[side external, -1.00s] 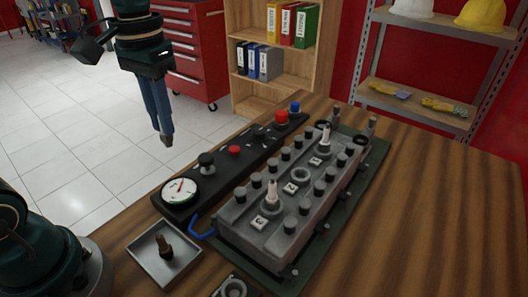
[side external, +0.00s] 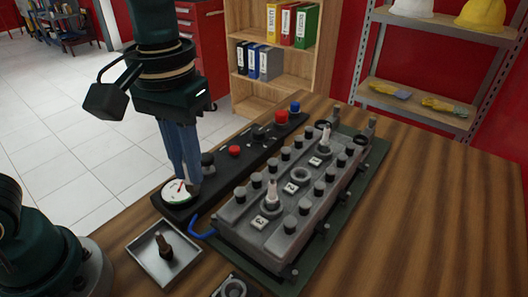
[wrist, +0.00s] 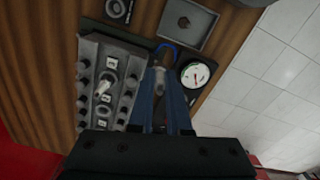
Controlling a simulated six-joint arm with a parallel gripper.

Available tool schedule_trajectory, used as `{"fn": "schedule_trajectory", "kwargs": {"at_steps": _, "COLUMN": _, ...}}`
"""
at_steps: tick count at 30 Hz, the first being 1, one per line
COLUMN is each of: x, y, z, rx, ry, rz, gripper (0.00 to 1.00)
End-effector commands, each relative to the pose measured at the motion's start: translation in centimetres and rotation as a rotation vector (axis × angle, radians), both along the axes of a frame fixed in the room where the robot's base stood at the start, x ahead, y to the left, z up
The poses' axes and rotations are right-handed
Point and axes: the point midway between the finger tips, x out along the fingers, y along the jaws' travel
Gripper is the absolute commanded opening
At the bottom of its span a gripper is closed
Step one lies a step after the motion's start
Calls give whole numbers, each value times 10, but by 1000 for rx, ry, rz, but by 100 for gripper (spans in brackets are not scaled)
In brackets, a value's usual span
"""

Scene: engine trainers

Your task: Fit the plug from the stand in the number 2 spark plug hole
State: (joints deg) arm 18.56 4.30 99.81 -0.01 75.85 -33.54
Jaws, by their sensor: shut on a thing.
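My gripper (side external: 188,192) has long blue fingers and hangs over the gauge end of the black control panel, left of the engine block. It is shut on a small pale spark plug (wrist: 159,78), mostly hidden between the fingers. The grey engine block (side external: 240,213) carries plates numbered 1, 2 and 3. The number 2 hole (side external: 300,174) is an open ring beside its plate (side external: 291,187), with no plug in it. White-topped plugs stand upright in the number 3 hole (side external: 272,193) and number 1 hole (side external: 326,135).
A metal tray (side external: 145,265) with a dark plug (side external: 164,246) lies at the front left. The black panel (side external: 222,173) has a white gauge (side external: 175,191) and raised knobs. Black caps stand up along both sides of the holes. The table to the right is clear.

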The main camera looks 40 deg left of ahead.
Motion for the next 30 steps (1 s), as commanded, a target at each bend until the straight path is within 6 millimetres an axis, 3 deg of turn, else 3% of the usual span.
{"fn": "schedule_trajectory", "kwargs": {"at_steps": 5, "x": -7, "y": -17, "z": -11, "rx": 1, "ry": 3, "rz": -9, "gripper": 0}}
{"fn": "schedule_trajectory", "kwargs": {"at_steps": 18, "x": -40, "y": -97, "z": -64, "rx": 2, "ry": 3, "rz": -6, "gripper": 0}}
{"fn": "schedule_trajectory", "kwargs": {"at_steps": 24, "x": -44, "y": -108, "z": -73, "rx": 2, "ry": 1, "rz": 0, "gripper": 0}}
{"fn": "schedule_trajectory", "kwargs": {"at_steps": 30, "x": -45, "y": -107, "z": -100, "rx": 3, "ry": 5, "rz": 1, "gripper": 0}}
